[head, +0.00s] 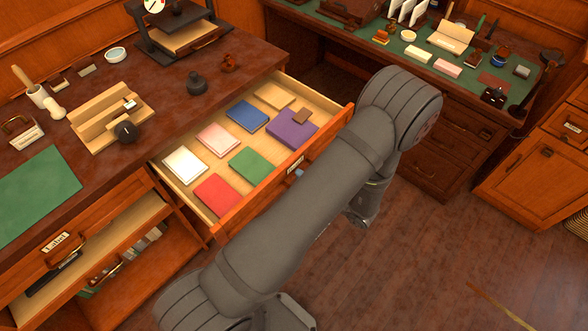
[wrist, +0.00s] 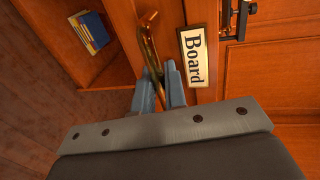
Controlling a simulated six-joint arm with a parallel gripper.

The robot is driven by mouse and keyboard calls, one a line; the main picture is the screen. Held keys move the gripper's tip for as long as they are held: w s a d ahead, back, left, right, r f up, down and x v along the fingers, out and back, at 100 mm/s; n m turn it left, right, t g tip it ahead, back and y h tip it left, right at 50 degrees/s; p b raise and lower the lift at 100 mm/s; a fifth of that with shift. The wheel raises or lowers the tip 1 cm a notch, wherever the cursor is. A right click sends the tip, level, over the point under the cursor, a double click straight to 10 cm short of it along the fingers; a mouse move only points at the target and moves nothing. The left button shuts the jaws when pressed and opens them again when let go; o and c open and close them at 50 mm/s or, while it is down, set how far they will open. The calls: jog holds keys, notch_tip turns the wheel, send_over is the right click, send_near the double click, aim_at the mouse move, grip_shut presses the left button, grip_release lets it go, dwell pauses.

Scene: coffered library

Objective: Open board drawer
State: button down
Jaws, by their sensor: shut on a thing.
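The board drawer (head: 221,226) stands pulled out from the wooden desk in the head view. Inside it lie several flat boards in red, green, blue, purple, pink, white and tan. In the wrist view its front bears a "Board" label (wrist: 192,57) beside a brass handle (wrist: 150,45). My gripper (wrist: 160,85) has its blue-grey fingers closed around the lower part of that handle. In the head view my arm crosses in front of the drawer front and hides most of my gripper; a bit of blue finger (head: 299,173) shows near the label.
A second drawer, marked "Label" (head: 56,243), is partly open at lower left. The desktop (head: 150,60) carries a press, a wooden jig and small tools. A green-topped desk (head: 420,50) stands behind. Open wooden floor (head: 440,260) lies to the right of my arm.

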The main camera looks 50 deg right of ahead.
jog(key=shift+s, duration=0.4)
jog(key=c, duration=1.6)
grip_release()
jog(key=v, duration=1.7)
jog(key=shift+s, duration=0.25)
jog(key=shift+w, duration=0.15)
jog(key=x, duration=1.7)
jog(key=shift+w, duration=0.1)
